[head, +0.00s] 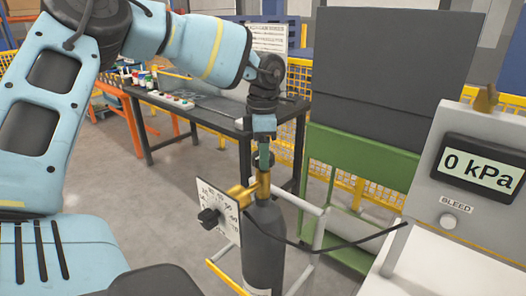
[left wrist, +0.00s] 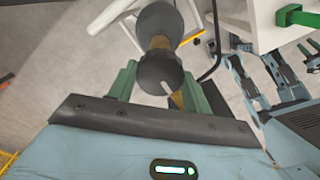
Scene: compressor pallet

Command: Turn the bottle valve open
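The dark grey bottle (head: 263,245) stands upright with a brass valve (head: 262,187) on top. My left gripper (head: 264,154) points down at the dark round handwheel of the valve. In the left wrist view the handwheel (left wrist: 160,72), with a white mark on its rim, sits between the two green fingers. Both fingers appear to touch its sides, so the gripper looks shut on it. The valve's brass neck shows partly behind the handwheel. Blue-grey parts of mine with green pieces show at that view's right edge; whether my right gripper is among them is unclear.
A panel with a black knob (head: 209,217) is by the valve. A dark hose (head: 330,248) runs right to a grey box whose display (head: 484,164) reads 0 kPa, above a BLEED button (head: 448,221). A workbench (head: 215,112) and a green-framed cart (head: 350,165) stand behind.

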